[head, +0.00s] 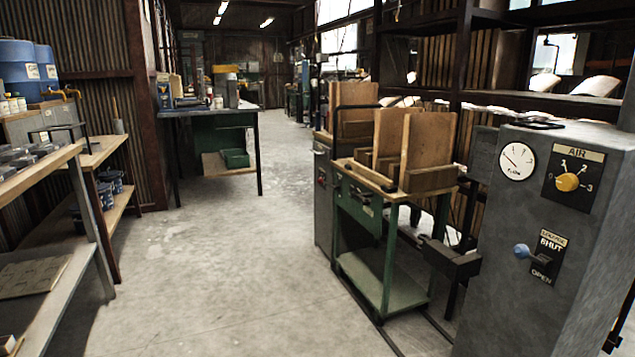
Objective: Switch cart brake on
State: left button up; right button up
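A green cart (343,205) with a wooden top stands right of centre, with wooden boards (427,145) upright on it and a pale lower shelf. A small label or handle-like part (366,207) shows on its green front panel. I cannot make out a brake or its setting on the cart. The cart stands at dark rails on the floor. Neither of my grippers is in view.
Shelves (75,275) line the left. A green workbench (215,130) stands farther back. The middle floor is clear.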

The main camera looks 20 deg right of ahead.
aim_at(320, 181)
jog(key=i+l, duration=0.2)
jog(key=i, duration=0.7)
jog(key=i+l+z, duration=0.1)
jog(key=i, duration=0.85)
jog(key=i+l, duration=0.2)
jog(key=i, duration=0.7)
